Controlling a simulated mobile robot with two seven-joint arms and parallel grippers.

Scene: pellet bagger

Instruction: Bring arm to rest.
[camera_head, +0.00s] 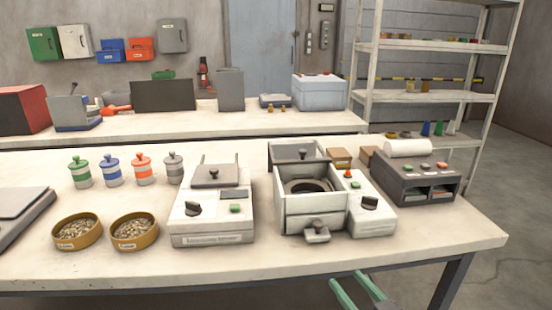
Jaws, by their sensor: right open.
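My right gripper (346,278) shows at the bottom edge, right of centre. Its two green fingers are apart with nothing between them. It is low in the picture, just below the front edge of the workbench (420,235) as seen from the head. The rest of that arm is out of frame. My left gripper is not in view.
A bagger-like machine (295,212) with an open square bin and a white device (213,222) stand near the front edge. Two pellet bowls (77,231) (134,232), several lidded jars (112,170) and a dark console (415,180) share the bench. Floor shows at right.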

